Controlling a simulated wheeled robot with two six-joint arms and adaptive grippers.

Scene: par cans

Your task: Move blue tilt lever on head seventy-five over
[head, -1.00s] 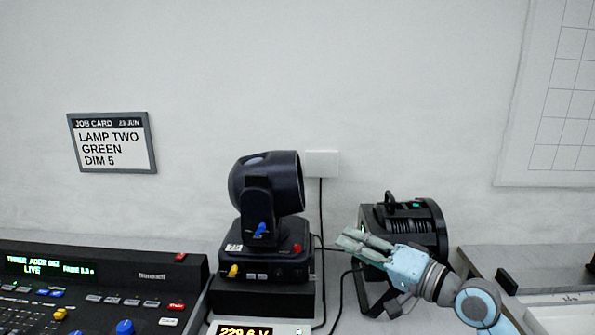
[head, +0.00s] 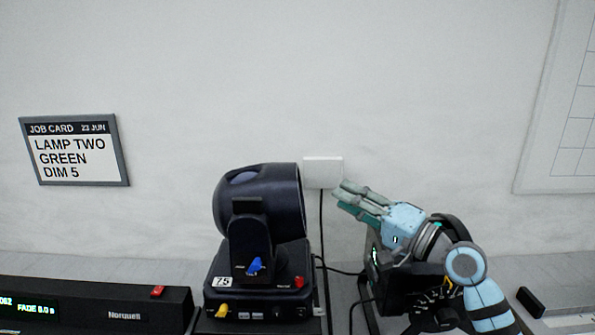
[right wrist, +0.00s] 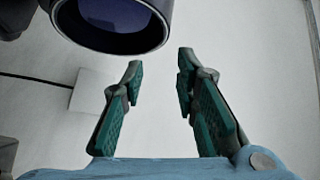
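The blue tilt lever (head: 255,265) sits on the front of the yoke of the black moving head (head: 262,215), above its base. The base carries a label reading 75 (head: 222,282). My right gripper (head: 352,195) is raised to the right of the moving head, apart from it, in front of the wall. In the right wrist view its two green-padded fingers (right wrist: 160,85) stand apart with nothing between them, and the dark lens barrel (right wrist: 112,22) shows at the upper left. The lever is not visible in the wrist view. My left gripper is not in view.
A yellow knob (head: 222,310) and a red knob (head: 299,282) are on the base. A console (head: 90,300) stands at left. A second black lamp (head: 400,285) stands behind my right arm. A wall box (head: 322,172) and cables are behind.

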